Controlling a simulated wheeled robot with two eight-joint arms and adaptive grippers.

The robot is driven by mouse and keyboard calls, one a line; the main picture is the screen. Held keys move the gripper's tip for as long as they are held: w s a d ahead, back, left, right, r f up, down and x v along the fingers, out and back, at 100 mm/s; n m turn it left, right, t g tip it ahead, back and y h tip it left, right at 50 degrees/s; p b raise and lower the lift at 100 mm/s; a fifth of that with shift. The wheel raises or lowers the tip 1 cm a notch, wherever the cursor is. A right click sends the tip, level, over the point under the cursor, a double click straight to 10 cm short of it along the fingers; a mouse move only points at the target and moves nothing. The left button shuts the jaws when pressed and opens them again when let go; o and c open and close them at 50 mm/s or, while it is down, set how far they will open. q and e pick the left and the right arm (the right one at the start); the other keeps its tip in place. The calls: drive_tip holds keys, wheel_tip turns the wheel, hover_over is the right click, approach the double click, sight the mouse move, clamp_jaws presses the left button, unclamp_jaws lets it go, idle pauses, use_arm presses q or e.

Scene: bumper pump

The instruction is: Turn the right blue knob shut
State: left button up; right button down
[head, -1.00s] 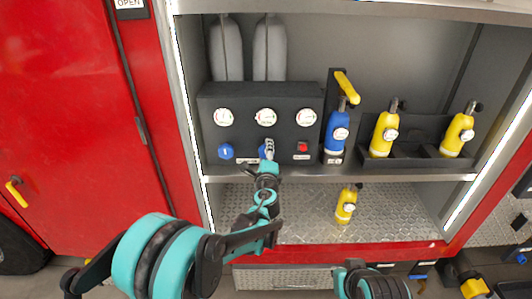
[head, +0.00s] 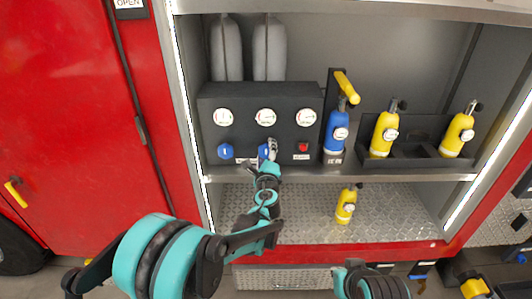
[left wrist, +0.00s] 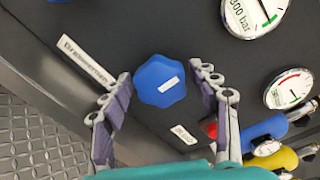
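The right blue knob (head: 264,152) is on the lower front of the dark pump panel (head: 240,112). It is lobed with a white label and also shows in the left wrist view (left wrist: 160,82). My left gripper (head: 271,149) is at this knob. In the left wrist view its two fingers (left wrist: 160,76) are apart, one on each side of the knob, with visible gaps, so the gripper is open. The left blue knob (head: 225,151) is farther left on the panel. My right gripper is not visible; only part of my right arm shows at the bottom.
Three gauges (head: 265,117) sit above the knobs, and a red button (head: 303,147) is to the right. A blue bottle (head: 336,133) stands beside the panel. Yellow bottles (head: 384,134) stand in a dark rack (head: 413,160) farther right. A shelf edge (head: 400,178) runs below the panel.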

use_arm(q)
drive_tip(key=shift+s, duration=0.1)
drive_tip(key=s, duration=1.1)
drive_tip(key=shift+s+r, duration=0.3)
drive_tip(key=shift+s, duration=0.1)
drive_tip(key=s+a+n+g+y, duration=0.2)
drive_tip(key=s+a+n+g, duration=0.15)
drive_tip(key=a+n, duration=0.35)
drive_tip(key=s+a+n+g+y, duration=0.1)
drive_tip(key=s+a+n+g, duration=0.1)
drive_tip(key=s+a+n, duration=0.5)
drive_tip(key=s+a+f+n+g+h, duration=0.1)
drive_tip(key=s+a+f+n+g, duration=0.1)
drive_tip(key=s, duration=0.6)
drive_tip(key=s+a+f+n+g+h, duration=0.1)
drive_tip(key=s+f+n+g+h, duration=0.1)
drive_tip(key=s+f+n, duration=0.3)
drive_tip(key=s+n+g, duration=0.1)
drive_tip(key=s+n, duration=0.1)
drive_tip(key=s, duration=0.2)
drive_tip(key=shift+a+f, duration=0.25)
drive_tip(key=shift+a, duration=0.1)
